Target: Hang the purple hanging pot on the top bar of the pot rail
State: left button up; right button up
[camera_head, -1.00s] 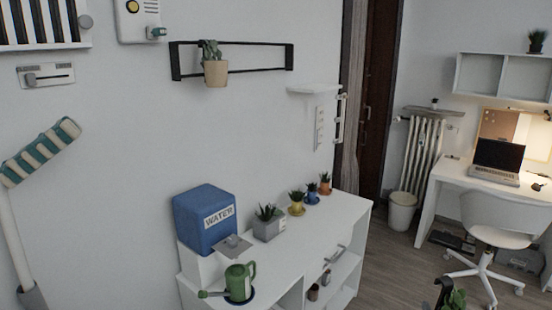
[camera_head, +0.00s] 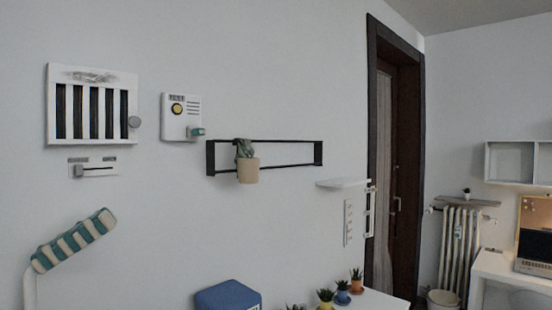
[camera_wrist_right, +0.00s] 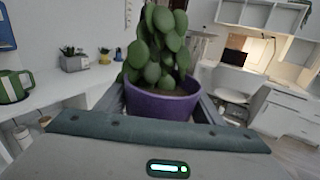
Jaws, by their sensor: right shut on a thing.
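The purple hanging pot (camera_wrist_right: 163,104) with a leafy green plant shows in the right wrist view. My right gripper (camera_wrist_right: 160,108) is shut on it, with the fingers along both sides of the pot. The pot and this gripper are out of the head view. The black pot rail (camera_head: 290,141) is on the wall in the head view, with a top bar and a lower bar. A beige pot (camera_head: 248,170) with a trailing plant hangs at its left part; the right part of the top bar is free. My left gripper is in neither view.
A small white wall shelf (camera_head: 342,183) is right of the rail and lower. Below stand a blue water box (camera_head: 227,296) and small potted plants (camera_head: 341,291). A striped teal-and-white object (camera_head: 74,242) is at the left. The wall below the rail is clear.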

jog(key=shift+a, duration=0.15)
jog(key=s+a+n+y+b, duration=0.1)
jog(key=s+a, duration=0.4)
jog(key=a, duration=0.8)
jog(key=s+a+f+n+y+b, duration=0.1)
jog(key=s+a+y+b, duration=0.2)
jog(key=a, duration=0.9)
jog(key=shift+s+a+n+t+b, duration=0.3)
jog(key=shift+s+a+n+b, duration=0.1)
jog(key=shift+s+b, duration=0.5)
jog(key=shift+d+f, duration=0.1)
